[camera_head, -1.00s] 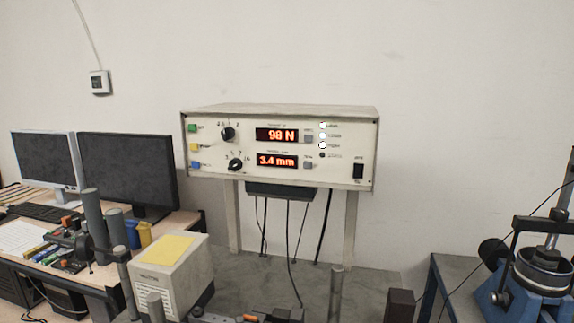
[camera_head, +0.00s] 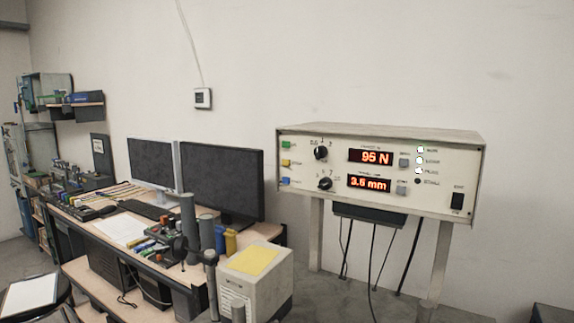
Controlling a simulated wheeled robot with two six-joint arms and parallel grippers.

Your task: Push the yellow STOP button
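The yellow button (camera_head: 286,163) is on the left edge of the front panel of a cream control box (camera_head: 380,135). It sits between a green button (camera_head: 286,145) above and a blue button (camera_head: 285,181) below. Its label is too small to read. The upper red display (camera_head: 375,157) reads 95 N and the lower display (camera_head: 369,183) reads 3.6 mm. Neither of my grippers shows in this view.
The control box stands on two pale posts (camera_head: 316,235) with cables hanging below. A grey box (camera_head: 262,285) with a yellow top sheet (camera_head: 253,261) and grey cylinders (camera_head: 190,225) stand in front on the left. A desk with two monitors (camera_head: 222,183) is further left.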

